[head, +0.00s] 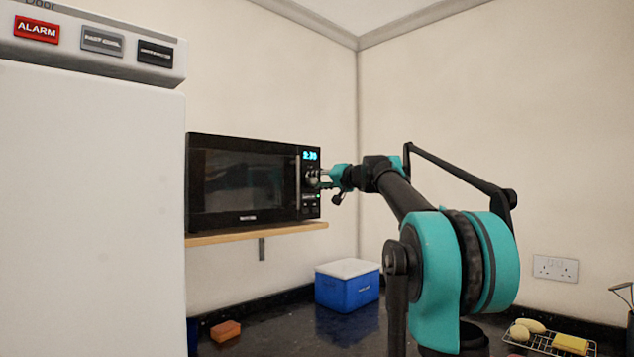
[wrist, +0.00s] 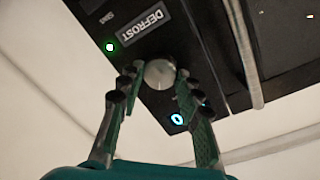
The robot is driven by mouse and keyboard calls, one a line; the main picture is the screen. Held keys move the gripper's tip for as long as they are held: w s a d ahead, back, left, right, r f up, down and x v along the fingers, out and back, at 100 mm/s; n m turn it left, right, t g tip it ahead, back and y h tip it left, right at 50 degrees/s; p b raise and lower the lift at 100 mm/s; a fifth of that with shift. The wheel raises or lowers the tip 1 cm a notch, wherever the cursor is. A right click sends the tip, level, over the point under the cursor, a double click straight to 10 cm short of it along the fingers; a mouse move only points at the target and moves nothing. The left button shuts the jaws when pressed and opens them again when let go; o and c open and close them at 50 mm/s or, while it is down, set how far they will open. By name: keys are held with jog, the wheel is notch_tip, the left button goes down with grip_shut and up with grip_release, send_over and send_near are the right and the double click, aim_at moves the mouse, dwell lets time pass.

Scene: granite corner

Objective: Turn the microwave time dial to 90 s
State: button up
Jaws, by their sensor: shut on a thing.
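The black microwave (head: 240,180) sits on a wooden wall shelf in the head view, its door closed. Its lit blue display (head: 310,155) seems to read 2:30, but the digits are small. My gripper (head: 318,179) is at the control panel on the microwave's right side. In the wrist view the round silver time dial (wrist: 160,74) sits between the two fingertips of my gripper (wrist: 158,78), which is shut on it. The panel appears rotated there, with a DEFROST label (wrist: 142,25) and a lit green light (wrist: 109,47) beside the dial. Any dial marking is too small to read.
The vertical door handle (wrist: 243,50) runs close beside the dial. The wooden shelf (head: 258,234) is under the microwave. A white appliance (head: 90,200) stands at left. A blue box with a white lid (head: 347,290), a sponge (head: 225,331) and a wire rack (head: 545,344) are on the dark counter.

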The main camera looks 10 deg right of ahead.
jog(key=m, duration=0.5)
jog(key=shift+d+g, duration=0.15)
jog(key=shift+g, duration=0.15)
jog(key=m, duration=0.5)
jog(key=shift+f+m+y, duration=0.15)
jog(key=shift+m+y, duration=0.15)
jog(key=o, duration=1.2)
jog(key=shift+c, duration=0.2)
jog(key=v, duration=1.2)
